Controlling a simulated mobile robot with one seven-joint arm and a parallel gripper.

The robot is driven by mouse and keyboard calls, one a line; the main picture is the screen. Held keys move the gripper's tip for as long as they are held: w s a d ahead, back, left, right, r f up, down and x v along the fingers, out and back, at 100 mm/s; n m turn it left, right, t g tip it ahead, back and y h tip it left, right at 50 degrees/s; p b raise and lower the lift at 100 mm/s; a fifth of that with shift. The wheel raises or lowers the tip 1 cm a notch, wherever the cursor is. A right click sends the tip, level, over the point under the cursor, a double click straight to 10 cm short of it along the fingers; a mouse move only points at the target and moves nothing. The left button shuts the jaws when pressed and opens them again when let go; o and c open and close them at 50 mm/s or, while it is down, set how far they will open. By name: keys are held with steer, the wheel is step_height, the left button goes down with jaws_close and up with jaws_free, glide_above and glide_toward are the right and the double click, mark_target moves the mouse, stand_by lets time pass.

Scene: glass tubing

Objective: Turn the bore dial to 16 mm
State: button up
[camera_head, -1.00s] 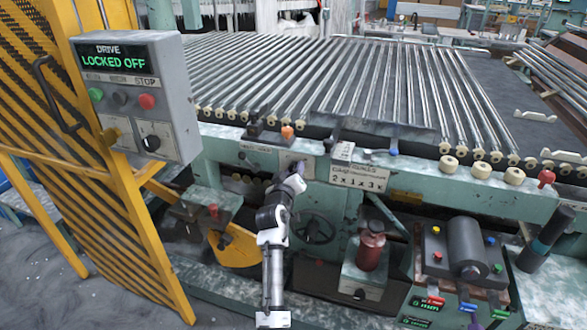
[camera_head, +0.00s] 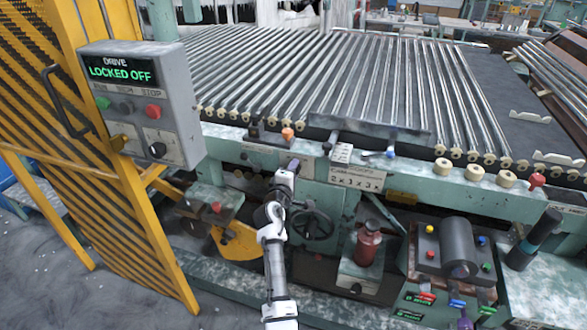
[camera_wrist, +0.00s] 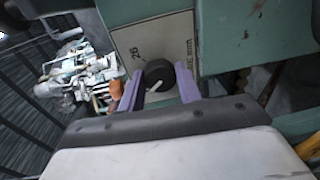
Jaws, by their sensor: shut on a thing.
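The bore dial (camera_wrist: 160,72) is a round black knob with a white pointer line, on a pale plate (camera_wrist: 128,42) in the wrist view. The figure "26" and lettering that seems to include "mm" are on the plate; other markings are hidden. My gripper (camera_wrist: 159,88) has its two purple fingers on either side of the knob and is shut on it. The pointer slants in the wrist view; the value it marks cannot be read. In the head view my gripper (camera_head: 293,164) is at the plate on the bench's green front, covering the dial.
A control box (camera_head: 140,105) reading "LOCKED OFF" and a yellow guard (camera_head: 125,225) stand left. Below my gripper is a handwheel (camera_head: 312,224); a red bottle-like object (camera_head: 367,245) is right of it. Glass tubes (camera_head: 300,80) lie on rollers above.

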steer(key=shift+n+p, duration=0.3)
steer(key=shift+n, duration=0.5)
steer(key=shift+f, duration=0.1)
steer(key=o, duration=1)
steer(key=shift+c, duration=0.2)
steer(key=b+v, duration=0.2)
steer(key=v, duration=1.2)
steer(key=shift+b, duration=0.3)
steer(key=shift+w+a, duration=0.1)
steer(key=shift+w, duration=0.05)
